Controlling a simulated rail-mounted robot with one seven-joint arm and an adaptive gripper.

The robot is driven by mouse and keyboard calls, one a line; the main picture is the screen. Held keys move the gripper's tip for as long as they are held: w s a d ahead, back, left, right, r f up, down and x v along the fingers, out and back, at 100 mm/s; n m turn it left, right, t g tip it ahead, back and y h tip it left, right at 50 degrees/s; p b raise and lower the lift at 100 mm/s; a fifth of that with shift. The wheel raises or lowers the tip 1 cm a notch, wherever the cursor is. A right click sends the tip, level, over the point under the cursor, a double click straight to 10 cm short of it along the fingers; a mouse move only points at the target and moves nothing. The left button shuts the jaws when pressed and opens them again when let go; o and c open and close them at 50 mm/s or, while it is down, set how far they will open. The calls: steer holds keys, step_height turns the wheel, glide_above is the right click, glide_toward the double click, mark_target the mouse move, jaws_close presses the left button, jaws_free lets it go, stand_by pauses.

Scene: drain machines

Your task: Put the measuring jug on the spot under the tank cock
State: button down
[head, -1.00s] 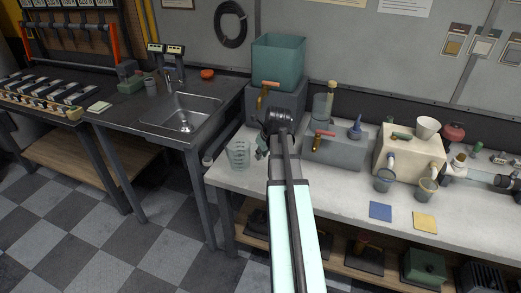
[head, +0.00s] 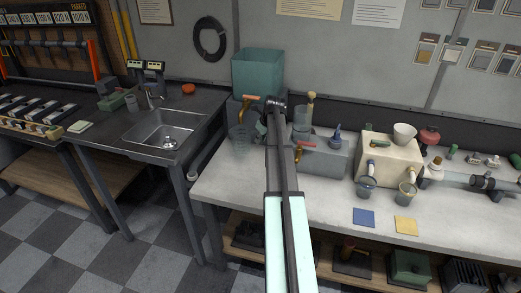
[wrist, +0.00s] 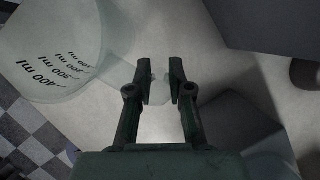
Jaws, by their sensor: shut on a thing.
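The clear measuring jug (head: 239,138) is on the left end of the white bench, just below the tank cock (head: 248,99) in the head view. In the wrist view the jug (wrist: 60,45) fills the upper left, with its millilitre marks showing. My gripper (wrist: 160,88) is shut on the jug's handle, to the right of the jug body. In the head view my gripper (head: 262,129) is partly hidden by my arm. The teal tank (head: 257,72) stands behind on a grey block. The spot under the cock cannot be made out. I cannot tell whether the jug touches the bench.
A grey box with a red-handled tap (head: 322,160) stands right of my arm. Further right are a cream box (head: 388,158), two small cups and blue (head: 366,217) and yellow (head: 405,225) squares. A sink (head: 165,130) is at left.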

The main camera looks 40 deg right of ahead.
mark_target(261, 144)
steer(key=f, duration=0.4)
steer(key=shift+s+a+p, duration=0.15)
steer(key=shift+a+p, duration=0.15)
steer(key=shift+d+f+p, duration=0.15)
steer(key=shift+f+p, duration=0.05)
steer(key=shift+f, duration=0.5)
steer(key=shift+d+f+p, duration=0.1)
steer(key=shift+f+p, duration=0.1)
steer(key=shift+f, duration=0.45)
steer(key=c, duration=1.1)
jaws_free()
steer(key=shift+o, duration=0.2)
steer(key=b+v, duration=0.1)
steer(key=v, duration=1.1)
